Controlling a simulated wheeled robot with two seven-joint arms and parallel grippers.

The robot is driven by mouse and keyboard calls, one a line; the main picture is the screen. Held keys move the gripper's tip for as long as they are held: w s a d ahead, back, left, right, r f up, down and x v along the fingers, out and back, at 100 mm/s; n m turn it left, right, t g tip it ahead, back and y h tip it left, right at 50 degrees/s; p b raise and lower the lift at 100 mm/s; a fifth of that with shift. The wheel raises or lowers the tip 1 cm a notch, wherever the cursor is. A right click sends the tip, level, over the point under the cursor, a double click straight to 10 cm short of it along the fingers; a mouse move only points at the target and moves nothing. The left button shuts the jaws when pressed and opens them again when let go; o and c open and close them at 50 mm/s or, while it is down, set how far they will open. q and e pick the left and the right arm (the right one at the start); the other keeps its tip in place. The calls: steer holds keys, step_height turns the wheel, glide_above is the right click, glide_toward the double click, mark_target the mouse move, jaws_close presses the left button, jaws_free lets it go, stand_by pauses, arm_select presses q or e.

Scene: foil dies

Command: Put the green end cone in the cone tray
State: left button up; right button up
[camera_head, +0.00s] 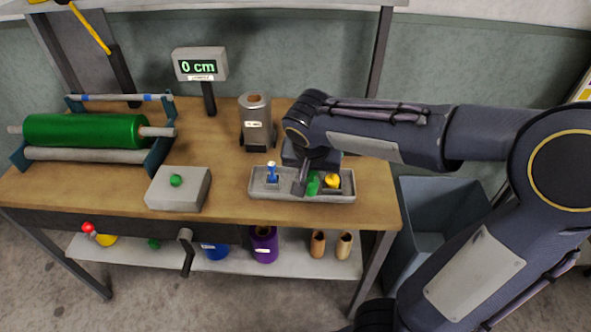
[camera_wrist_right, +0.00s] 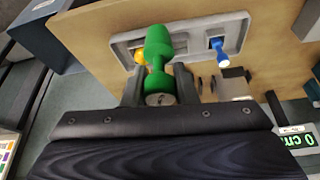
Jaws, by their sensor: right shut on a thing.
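The green end cone (camera_head: 313,183) is held by my right gripper (camera_head: 306,180) over the middle of the grey cone tray (camera_head: 262,195). In the right wrist view the green cone (camera_wrist_right: 158,55) is a waisted, dumbbell-like piece between the two dark fingers (camera_wrist_right: 160,88). I cannot tell whether it touches the tray. A blue piece (camera_head: 271,172) stands upright in the tray's left part, and a yellow piece (camera_head: 332,181) sits in its right part. The cone's near side is partly covered by a finger in the head view. My left gripper is not in view.
A grey block with a green knob (camera_head: 178,194) stands left of the tray. A metal canister (camera_head: 256,122) stands behind it. A green roll (camera_head: 85,131) on a stand and a display (camera_head: 201,65) are further left. A bin (camera_head: 437,215) stands right of the bench.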

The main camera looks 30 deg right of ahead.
steer(key=w+d+f, duration=0.1)
steer(key=w+f, duration=0.2)
steer(key=w, duration=0.1)
steer(key=w+d+f+p, duration=0.1)
steer(key=w+d+f, duration=0.1)
steer(key=w+f, duration=0.1)
steer(key=w+d+f+p, duration=0.1)
steer(key=w+d+f, duration=0.1)
steer(key=w, duration=0.3)
steer(key=shift+w+f, duration=0.1)
steer(key=shift+f, duration=0.75)
step_height(320, 180, down, 3)
steer(key=shift+a, duration=0.1)
steer(key=shift+f, duration=0.15)
steer(key=o, duration=1)
